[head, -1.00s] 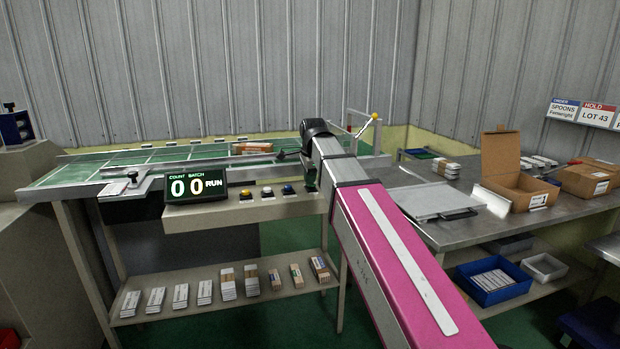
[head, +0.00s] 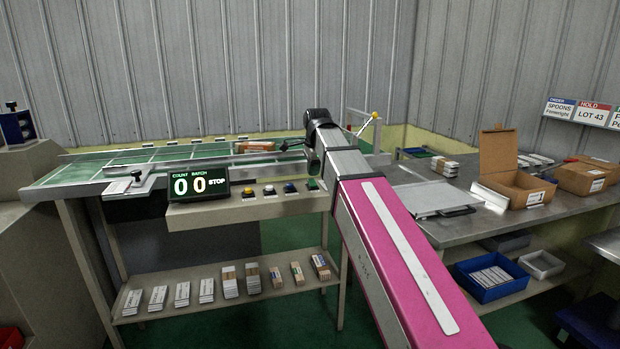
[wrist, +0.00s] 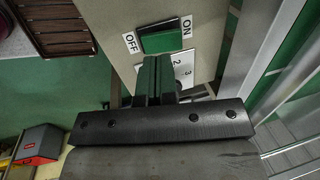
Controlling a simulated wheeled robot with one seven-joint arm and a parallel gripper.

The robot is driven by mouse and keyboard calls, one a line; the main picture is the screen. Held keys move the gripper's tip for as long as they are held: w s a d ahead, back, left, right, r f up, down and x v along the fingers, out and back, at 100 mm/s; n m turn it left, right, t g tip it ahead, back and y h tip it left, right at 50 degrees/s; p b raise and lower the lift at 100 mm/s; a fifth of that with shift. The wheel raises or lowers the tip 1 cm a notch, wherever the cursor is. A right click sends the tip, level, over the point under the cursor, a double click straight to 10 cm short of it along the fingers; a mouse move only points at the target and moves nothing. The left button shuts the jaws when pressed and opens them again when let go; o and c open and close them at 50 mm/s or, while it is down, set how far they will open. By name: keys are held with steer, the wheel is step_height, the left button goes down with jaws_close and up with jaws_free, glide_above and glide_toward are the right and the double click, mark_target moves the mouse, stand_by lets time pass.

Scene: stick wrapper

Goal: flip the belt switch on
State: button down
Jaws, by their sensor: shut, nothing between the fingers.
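The belt switch (wrist: 165,38) is a green rocker in a dark frame on the pale control panel in the wrist view, with OFF at its left and ON at its right. I cannot tell which side is pressed. It also shows as a small green patch (head: 312,184) at the right end of the panel in the head view. My gripper (wrist: 155,62) is shut and empty, its fingertips just below the switch in the wrist picture; contact cannot be told. In the head view my arm partly hides it. The display (head: 198,185) reads 00 and STOP.
The green belt (head: 100,170) runs behind, carrying a brown bundle (head: 255,145). A steel table (head: 465,238) with an open carton (head: 512,185) stands right.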

mark_target(311, 180)
steer(key=v, duration=1.1)
steer(key=shift+w, duration=0.1)
steer(key=shift+w+a+r, duration=0.15)
steer(key=shift+w+a, duration=0.1)
steer(key=shift+w, duration=0.45)
steer(key=x, duration=1.4)
steer(key=shift+s, duration=0.1)
